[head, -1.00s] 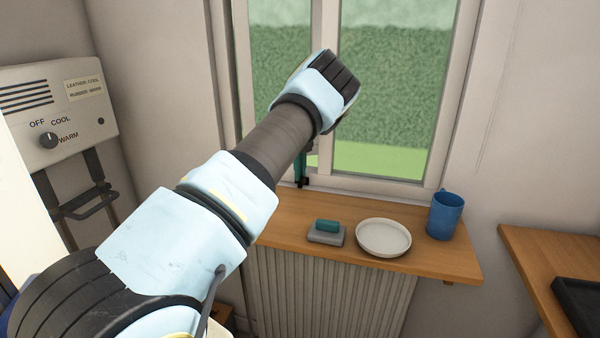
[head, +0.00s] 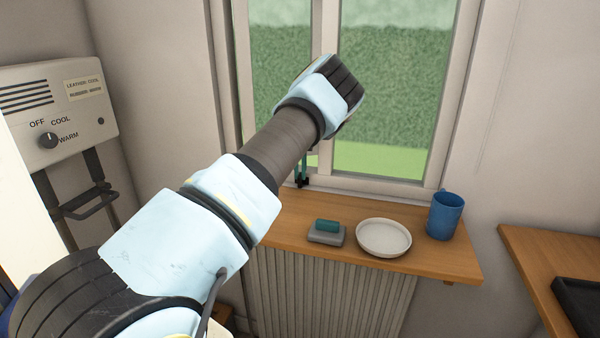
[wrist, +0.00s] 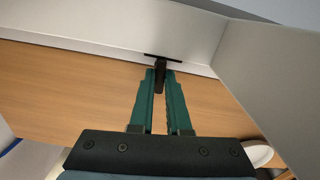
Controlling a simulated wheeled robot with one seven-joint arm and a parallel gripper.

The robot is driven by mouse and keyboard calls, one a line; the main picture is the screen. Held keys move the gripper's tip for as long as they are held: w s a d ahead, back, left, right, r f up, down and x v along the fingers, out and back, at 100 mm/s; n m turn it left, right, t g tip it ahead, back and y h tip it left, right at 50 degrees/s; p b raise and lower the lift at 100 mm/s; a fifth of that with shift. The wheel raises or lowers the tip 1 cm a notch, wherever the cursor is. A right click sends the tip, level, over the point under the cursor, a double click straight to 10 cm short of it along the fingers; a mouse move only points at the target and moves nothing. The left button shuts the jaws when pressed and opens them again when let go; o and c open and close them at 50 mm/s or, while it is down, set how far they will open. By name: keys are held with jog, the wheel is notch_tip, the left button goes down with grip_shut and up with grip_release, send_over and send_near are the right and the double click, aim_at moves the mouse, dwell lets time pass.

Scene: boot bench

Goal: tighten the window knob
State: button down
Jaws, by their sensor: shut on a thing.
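The window knob (wrist: 160,72) is a small black piece with a thin dark base on the pale window frame, seen in the wrist view. My gripper (wrist: 160,80) has two green fingers, one on each side of the knob, and is shut on it. In the head view my forearm and wrist hide most of the gripper. Only a bit of green finger and a small dark part (head: 302,182) show below the wrist, low on the window frame. The knob's turn angle cannot be told.
A wooden sill (head: 440,262) runs under the window (head: 390,110). On it stand a grey block with a green top (head: 326,232), a white dish (head: 384,238) and a blue mug (head: 445,215). A heater panel (head: 55,110) hangs at left; a wooden table (head: 525,255) stands at right.

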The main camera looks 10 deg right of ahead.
jog(key=shift+r+m, duration=0.1)
jog(key=shift+m, duration=0.5)
jog(key=c, duration=1.2)
grip_release()
jog(key=shift+o, duration=0.2)
notch_tip(320, 180, up, 11)
jog(key=b, duration=0.4)
